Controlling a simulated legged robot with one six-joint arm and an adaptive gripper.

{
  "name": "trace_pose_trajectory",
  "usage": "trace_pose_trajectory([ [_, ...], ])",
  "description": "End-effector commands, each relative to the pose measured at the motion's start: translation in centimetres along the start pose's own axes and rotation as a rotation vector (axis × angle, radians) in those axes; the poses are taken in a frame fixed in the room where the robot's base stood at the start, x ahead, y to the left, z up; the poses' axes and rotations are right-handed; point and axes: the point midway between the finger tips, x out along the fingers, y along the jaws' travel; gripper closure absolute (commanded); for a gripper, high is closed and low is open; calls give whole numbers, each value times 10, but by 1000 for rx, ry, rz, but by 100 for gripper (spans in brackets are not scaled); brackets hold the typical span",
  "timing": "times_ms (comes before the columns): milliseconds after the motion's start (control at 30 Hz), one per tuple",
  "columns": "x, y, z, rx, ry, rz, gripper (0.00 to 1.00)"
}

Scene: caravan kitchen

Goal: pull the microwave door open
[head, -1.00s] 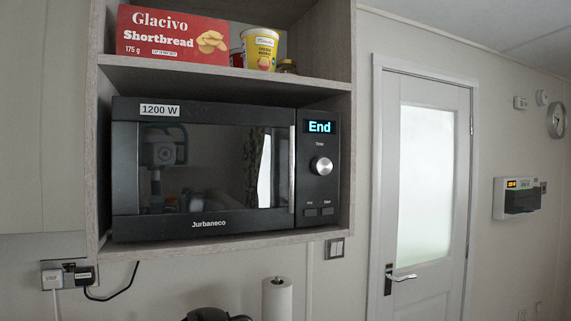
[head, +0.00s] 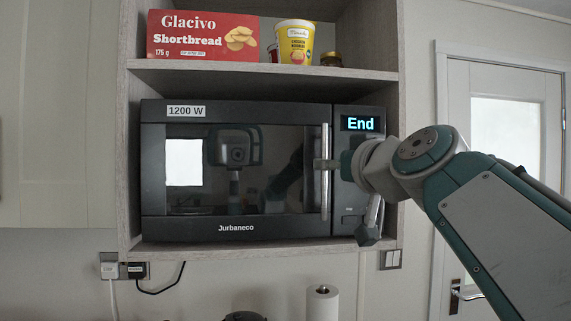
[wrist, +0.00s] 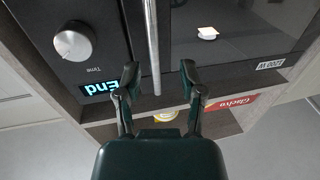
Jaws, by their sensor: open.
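The black microwave (head: 160,225) sits in a shelf niche, its display reading "End". Its dark glass door (head: 270,150) appears shut. The silver upright handle (head: 325,205) is at the door's right edge and also shows in the wrist view (wrist: 152,40), which is upside down. My gripper (wrist: 159,71) is open, with one finger on each side of the handle in the wrist view. I cannot tell whether either finger touches it.
A shelf (head: 240,70) above holds a red shortbread box (head: 203,36), a yellow noodle cup (head: 294,43) and a small jar (head: 331,59). The niche's right side wall (head: 388,85) stands close by the control panel. A paper roll (head: 322,303) stands below. A white door (head: 500,130) is at the right.

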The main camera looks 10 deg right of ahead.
Motion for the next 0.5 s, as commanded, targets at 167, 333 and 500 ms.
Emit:
trace_pose_trajectory([
  [167, 32, 0, 1, -1, -3, 0, 49],
  [333, 47, -3, 0, -3, -1, 1, 49],
  [500, 50, -3, 0, -3, 0, 1, 49],
])
